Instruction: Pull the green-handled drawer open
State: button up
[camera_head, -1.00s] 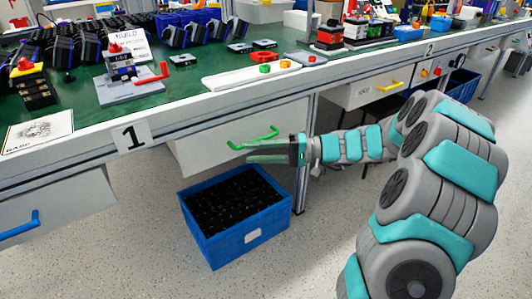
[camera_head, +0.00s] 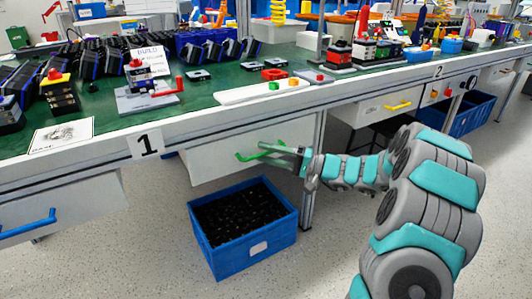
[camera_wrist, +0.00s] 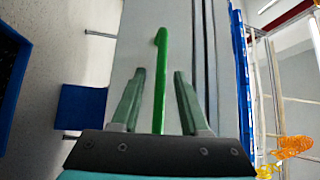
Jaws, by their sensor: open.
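The white drawer (camera_head: 212,165) is under the bench and looks closed. Its green handle (camera_head: 252,155) is on its front, partly hidden behind my gripper (camera_head: 285,157) in the head view. In the wrist view the green handle (camera_wrist: 160,85) runs lengthwise in the picture between the two fingers of my gripper (camera_wrist: 158,78). The fingers are open, with a gap to the handle on both sides. I see no contact with the handle.
A blue crate (camera_head: 243,228) of dark parts stands on the floor below the drawer. A drawer with a blue handle (camera_head: 28,224) is at left, and one with a yellow handle (camera_head: 398,106) at right. The bench edge (camera_head: 230,128) runs above my gripper.

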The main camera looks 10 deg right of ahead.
jog(key=shift+a, duration=0.2)
jog(key=shift+c, duration=0.2)
grip_shut()
dwell(1.2)
